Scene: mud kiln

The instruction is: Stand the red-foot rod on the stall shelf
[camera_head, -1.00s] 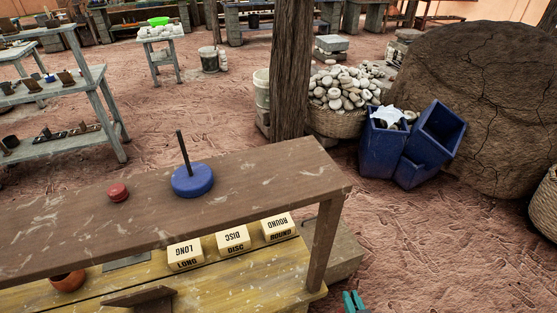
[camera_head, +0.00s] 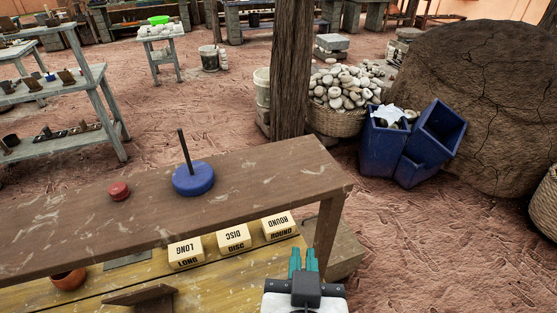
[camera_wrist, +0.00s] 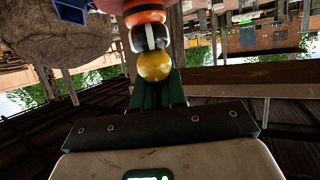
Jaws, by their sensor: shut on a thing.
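My gripper (camera_head: 303,262) has teal fingers and is in front of the shelf's right end in the head view. In the wrist view its dark green fingers (camera_wrist: 158,92) are shut on a banded piece (camera_wrist: 153,66). That piece has a rounded yellow end, then black-and-white and orange bands, with a pinkish-red part beyond. I cannot tell whether this is the red-foot rod; no rod shaft shows on it. The brown wooden stall shelf (camera_head: 250,190) bears a blue disc foot (camera_head: 193,180) with a dark upright rod (camera_head: 184,146), and a small round red piece (camera_head: 119,191) to its left.
Below the shelf, a yellowish board holds blocks marked LONG (camera_head: 186,252), DISC (camera_head: 234,238) and ROUND (camera_head: 278,227), and an orange bowl (camera_head: 68,280). A wooden post (camera_head: 291,80) stands behind the shelf. Blue bins (camera_head: 407,143) stand beyond it. The shelf top's right part is clear.

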